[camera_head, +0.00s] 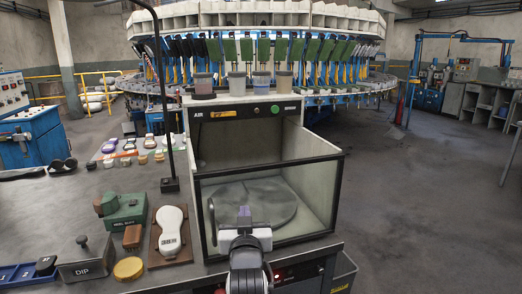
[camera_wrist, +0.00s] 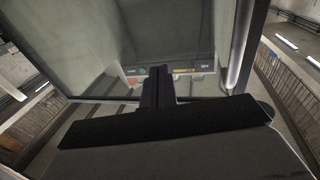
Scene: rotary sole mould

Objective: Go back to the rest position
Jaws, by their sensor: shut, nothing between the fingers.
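My gripper (camera_head: 244,213) is in front of the glass-fronted box (camera_head: 328,215), low in the middle of the head view. Its fingers are together with nothing between them. In the wrist view the shut fingers (camera_wrist: 158,85) point toward the box's pane (camera_wrist: 90,55), and a dark frame edge runs across behind them. I cannot tell whether the fingers touch the pane. A round grey turntable (camera_head: 262,200) lies inside the box, partly hidden by my gripper.
A bench left of the box carries a white sole-shaped piece (camera_head: 171,230), a green block (camera_head: 126,211), a DIP holder (camera_head: 88,263) and a dark upright post (camera_head: 165,100). Several cups stand on the box top. A large rotary machine (camera_head: 250,20) fills the back. The floor at right (camera_head: 430,200) is clear.

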